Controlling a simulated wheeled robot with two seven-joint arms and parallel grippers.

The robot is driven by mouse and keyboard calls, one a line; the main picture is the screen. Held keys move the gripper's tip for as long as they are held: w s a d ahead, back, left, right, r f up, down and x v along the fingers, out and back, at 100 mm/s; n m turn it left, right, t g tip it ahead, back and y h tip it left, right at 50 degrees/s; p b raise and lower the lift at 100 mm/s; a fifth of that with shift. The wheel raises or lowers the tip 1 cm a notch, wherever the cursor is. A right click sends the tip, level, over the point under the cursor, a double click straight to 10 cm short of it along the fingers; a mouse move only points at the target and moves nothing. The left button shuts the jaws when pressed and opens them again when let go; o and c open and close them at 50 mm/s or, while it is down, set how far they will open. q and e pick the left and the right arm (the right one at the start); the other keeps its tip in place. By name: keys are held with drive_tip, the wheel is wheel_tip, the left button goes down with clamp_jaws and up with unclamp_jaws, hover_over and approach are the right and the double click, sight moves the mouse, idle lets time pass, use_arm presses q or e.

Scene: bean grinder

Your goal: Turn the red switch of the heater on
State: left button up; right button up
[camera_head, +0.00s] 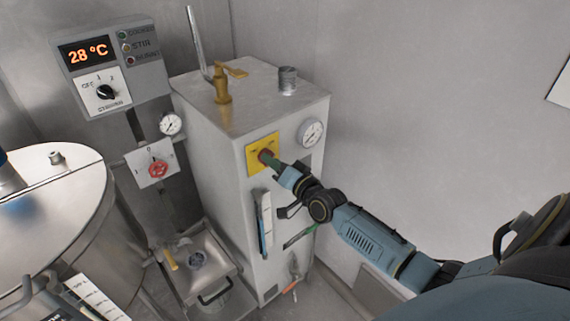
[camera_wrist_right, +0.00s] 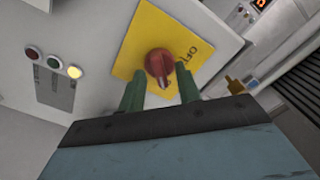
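The heater is a tall grey metal box (camera_head: 215,150) in the head view. Its red switch (camera_wrist_right: 160,66) is a round knob on a yellow plate (camera_wrist_right: 140,40), with lettering that reads "OFF" beside it in the right wrist view. In the head view the yellow plate (camera_head: 254,154) shows, with the switch mostly behind my gripper. My right gripper (camera_wrist_right: 159,90) has its two green fingers apart, one on each side of the red switch. The fingertips are close to the knob; I cannot tell whether they touch it. My left gripper is in neither view.
A red rotary switch (camera_head: 157,169) on a white plate stands left of the heater. A control box (camera_head: 108,65) above it reads 28 °C. A gauge (camera_head: 311,133) sits right of the yellow plate. A large metal vessel (camera_head: 75,200) fills the left side.

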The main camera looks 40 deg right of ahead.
drive_tip(key=s+d, duration=0.1)
drive_tip(key=s, duration=1.2)
drive_tip(key=s+a+f+n+g+h+b, duration=0.15)
drive_tip(key=s+f+g, duration=0.3)
drive_tip(key=f, duration=1.25)
drive_tip(key=s+f+n+g+b, duration=0.25)
drive_tip(key=s+f, duration=0.35)
drive_tip(key=f, duration=1)
drive_tip(key=s+a+f+n+g+b, duration=0.2)
drive_tip(key=s+a+f+n+g, duration=0.1)
drive_tip(key=s+f, duration=0.8)
drive_tip(key=s+a+f+n+g+b, duration=0.2)
drive_tip(key=s+a+f+g, duration=0.4)
drive_tip(key=s+f, duration=0.5)
drive_tip(key=s+n+g, duration=0.1)
drive_tip(key=s, duration=0.5)
drive_tip(key=shift+f+n, duration=0.2)
drive_tip(key=shift+n, duration=0.2)
